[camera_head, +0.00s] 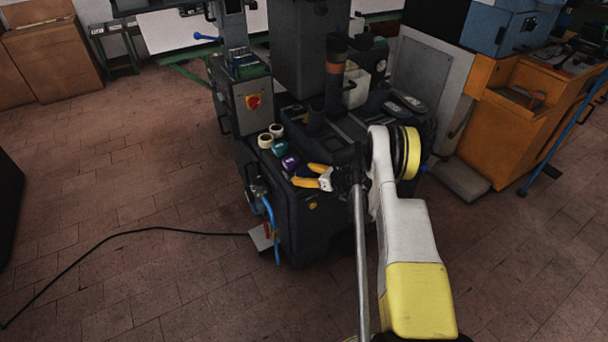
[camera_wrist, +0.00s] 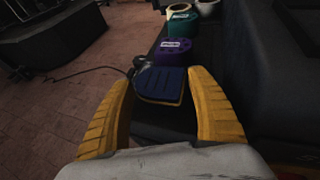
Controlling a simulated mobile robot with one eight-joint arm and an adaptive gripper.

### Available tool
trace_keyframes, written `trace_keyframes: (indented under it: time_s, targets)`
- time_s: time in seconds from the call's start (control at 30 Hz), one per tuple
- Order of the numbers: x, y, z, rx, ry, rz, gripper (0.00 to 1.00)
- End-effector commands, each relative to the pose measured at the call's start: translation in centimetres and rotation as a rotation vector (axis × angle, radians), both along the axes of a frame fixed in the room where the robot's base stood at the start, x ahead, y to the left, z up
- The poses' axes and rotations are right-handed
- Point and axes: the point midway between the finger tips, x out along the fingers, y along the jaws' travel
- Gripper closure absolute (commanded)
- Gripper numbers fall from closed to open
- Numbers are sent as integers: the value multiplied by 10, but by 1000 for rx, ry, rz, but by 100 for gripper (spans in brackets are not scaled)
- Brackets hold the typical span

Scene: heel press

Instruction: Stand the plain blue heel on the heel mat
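A plain blue heel (camera_wrist: 161,83) with a pale lower edge shows in the wrist view, between the fingers of my gripper (camera_wrist: 159,76). The gripper is open, with a gap on each side of the heel. Whether the heel rests on the dark machine ledge cannot be told. In the head view my gripper (camera_head: 303,174) is at the front of the ledge, and the heel cannot be made out there. I cannot pick out the heel mat in either view.
Behind the blue heel stand a labelled purple piece (camera_wrist: 176,50), a labelled teal piece (camera_wrist: 183,23) and cream pieces (camera_wrist: 207,7) in a row. The dark press (camera_head: 318,225) rises to the right of them. A black cable (camera_head: 150,230) crosses the open tiled floor at left.

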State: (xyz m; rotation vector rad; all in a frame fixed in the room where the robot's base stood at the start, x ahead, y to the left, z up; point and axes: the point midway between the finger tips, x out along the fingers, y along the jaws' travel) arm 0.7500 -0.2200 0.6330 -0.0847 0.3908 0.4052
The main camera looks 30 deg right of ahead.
Motion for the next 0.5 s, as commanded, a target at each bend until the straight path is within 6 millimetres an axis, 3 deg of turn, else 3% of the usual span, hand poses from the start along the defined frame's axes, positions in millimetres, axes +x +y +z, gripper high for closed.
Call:
trace_keyframes:
  time_s: [0.3, 0.5]
  targets:
    - [-1, -1, 4, 0, 0, 0, 34]
    - [-29, -14, 20, 0, -1, -3, 34]
